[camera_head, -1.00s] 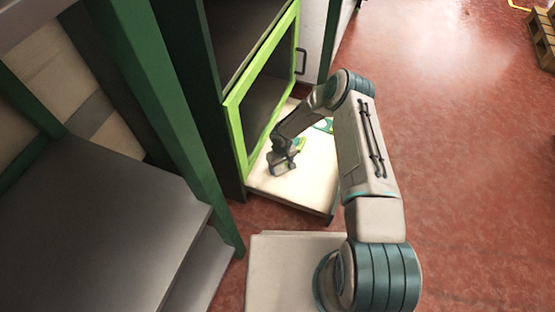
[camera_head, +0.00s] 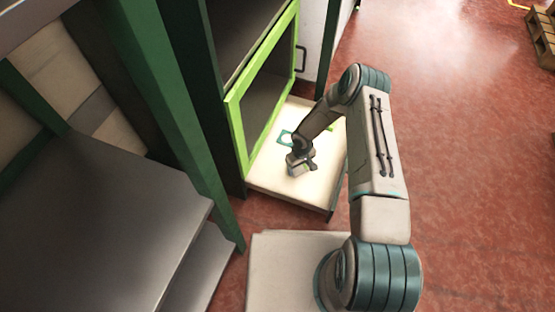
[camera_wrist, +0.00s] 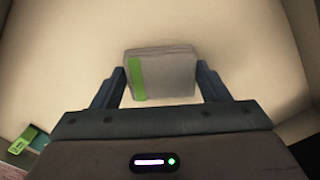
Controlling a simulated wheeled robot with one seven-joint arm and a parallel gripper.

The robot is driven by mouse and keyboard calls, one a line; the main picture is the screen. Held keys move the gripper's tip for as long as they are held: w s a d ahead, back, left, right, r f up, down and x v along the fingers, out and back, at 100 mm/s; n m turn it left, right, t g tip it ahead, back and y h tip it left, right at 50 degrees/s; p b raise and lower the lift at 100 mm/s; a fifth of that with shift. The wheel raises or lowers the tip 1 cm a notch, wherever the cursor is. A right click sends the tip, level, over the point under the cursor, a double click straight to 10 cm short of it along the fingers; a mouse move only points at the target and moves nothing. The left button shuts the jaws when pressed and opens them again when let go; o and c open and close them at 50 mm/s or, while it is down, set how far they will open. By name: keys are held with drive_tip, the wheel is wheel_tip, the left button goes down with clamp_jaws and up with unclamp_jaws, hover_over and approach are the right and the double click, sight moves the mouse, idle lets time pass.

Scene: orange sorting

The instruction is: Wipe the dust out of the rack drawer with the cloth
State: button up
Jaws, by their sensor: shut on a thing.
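The rack drawer (camera_head: 268,178) is a shallow, pale cream tray pulled out at the foot of the rack; its bare floor fills most of the wrist view (camera_wrist: 60,60). My gripper (camera_head: 301,160) is over the drawer's front half. In the wrist view my gripper (camera_wrist: 159,80) is shut on the cloth (camera_wrist: 168,74), a folded grey pad with a green stripe near its left side. I cannot tell whether the cloth touches the drawer floor. No dust can be made out on the pale floor. My arm hides part of the drawer's right side.
A teal-green item (camera_head: 286,137) lies toward the drawer's back. The rack's lime-green frame (camera_head: 238,125) rises along the drawer's left side. A dark green post (camera_head: 175,110) and grey shelves (camera_head: 100,225) stand at left.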

wheel_tip(320, 180, up, 2)
drive_tip(key=shift+w+r, duration=0.15)
drive_tip(key=shift+r, duration=0.05)
drive_tip(key=shift+a+r+p, duration=0.15)
drive_tip(key=shift+r+p, duration=0.45)
drive_tip(key=shift+p, duration=0.1)
drive_tip(key=shift+r+p, duration=1.2)
drive_tip(key=shift+r, duration=1)
